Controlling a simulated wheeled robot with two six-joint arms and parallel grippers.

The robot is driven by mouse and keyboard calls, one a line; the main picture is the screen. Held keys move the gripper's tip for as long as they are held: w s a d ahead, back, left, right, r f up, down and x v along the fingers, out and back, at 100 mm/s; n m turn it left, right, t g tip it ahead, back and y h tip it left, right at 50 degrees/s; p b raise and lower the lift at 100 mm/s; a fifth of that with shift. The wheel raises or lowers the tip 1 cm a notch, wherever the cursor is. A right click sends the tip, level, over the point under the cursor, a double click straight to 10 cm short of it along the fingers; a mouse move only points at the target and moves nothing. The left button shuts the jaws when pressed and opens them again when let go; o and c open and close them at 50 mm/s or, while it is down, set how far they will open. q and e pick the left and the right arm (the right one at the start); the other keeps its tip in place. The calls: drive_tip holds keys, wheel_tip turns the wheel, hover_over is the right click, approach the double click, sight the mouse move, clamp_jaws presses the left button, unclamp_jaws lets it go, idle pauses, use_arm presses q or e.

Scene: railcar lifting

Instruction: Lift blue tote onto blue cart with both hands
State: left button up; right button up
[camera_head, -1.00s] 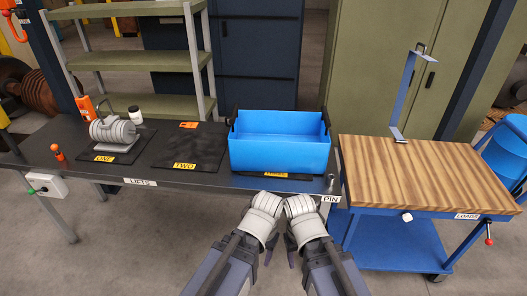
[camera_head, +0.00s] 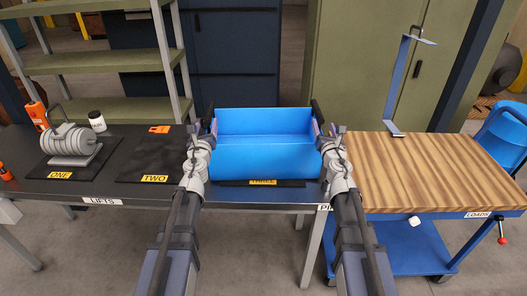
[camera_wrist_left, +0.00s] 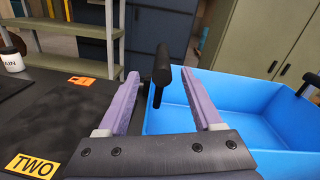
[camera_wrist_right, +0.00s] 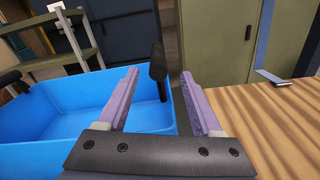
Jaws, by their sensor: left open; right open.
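The open blue tote (camera_head: 264,160) stands on the dark table at the mat labelled THREE and looks empty. It has a black handle at each side. My left gripper (camera_head: 207,128) is at the tote's left side, open; in the left wrist view the left black handle (camera_wrist_left: 162,68) stands between its fingers (camera_wrist_left: 160,95). My right gripper (camera_head: 324,130) is at the right side, open; in the right wrist view the right black handle (camera_wrist_right: 158,66) stands between its fingers (camera_wrist_right: 160,92). The blue cart (camera_head: 440,165) with a wooden top is right of the table.
A grey cylindrical part (camera_head: 70,140) sits on mat ONE, with a white jar (camera_head: 97,121) beside it. A blue bracket (camera_head: 401,85) rises from the cart's back left edge; the rest of the cart top is clear.

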sight(210, 114)
use_arm(q)
drive_tip(key=shift+w+d+m+h, duration=0.1)
drive_tip(key=shift+w+m+h, duration=0.2)
drive_tip(key=shift+m, duration=0.2)
use_arm(e)
drive_tip(key=shift+w+a+f+n+y, duration=0.1)
drive_tip(key=shift+w+n+y, duration=0.15)
drive_tip(key=shift+n, duration=0.25)
use_arm(q)
drive_tip(key=w, duration=0.7)
drive_tip(key=shift+w, duration=0.4)
use_arm(e)
drive_tip(key=w, duration=0.7)
drive_tip(key=shift+w+a, duration=0.15)
drive_tip(key=shift+w, duration=0.25)
use_arm(q)
drive_tip(key=shift+s, duration=0.1)
drive_tip(key=shift+c, duration=0.4)
use_arm(e)
drive_tip(key=shift+s, duration=0.1)
drive_tip(key=shift+c, duration=0.4)
use_arm(q)
clamp_jaws()
use_arm(e)
clamp_jaws()
